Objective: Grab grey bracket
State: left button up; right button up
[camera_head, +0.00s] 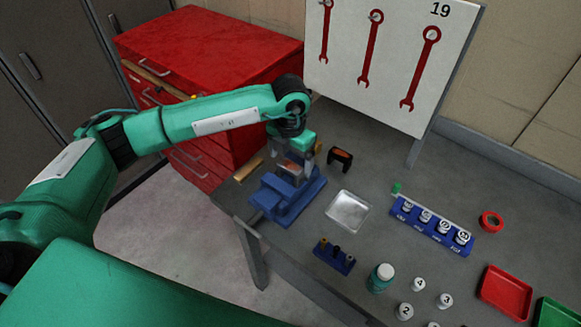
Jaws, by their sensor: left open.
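My left gripper (292,163) points down over the blue vise (285,203) near the table's left end. Its two grey fingers are apart, one on each side of a small grey and reddish-brown piece (291,169) at the top of the vise. This piece may be the grey bracket, but the wrist and fingers hide much of it, and I cannot tell whether the fingers touch it. A dark arch-shaped piece (340,158) with an orange face stands to the right of the gripper. My right gripper is not in view.
A shiny metal tray (348,211) lies right of the vise. A blue rack (432,226) of labelled white-topped items, a small blue holder (334,257), a green bottle (380,278) and a red bin (505,293) stand further right. A white tool board (392,62) rises behind.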

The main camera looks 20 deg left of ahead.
aim_at(290, 165)
pick_arm(q)
jog(key=shift+s+f+p, duration=0.15)
jog(key=shift+f+p, duration=0.6)
notch_tip(290, 165, down, 2)
jog(key=shift+f+p, duration=0.2)
jog(key=shift+p, duration=0.35)
jog(key=shift+f, duration=0.55)
jog(key=c, duration=1.4)
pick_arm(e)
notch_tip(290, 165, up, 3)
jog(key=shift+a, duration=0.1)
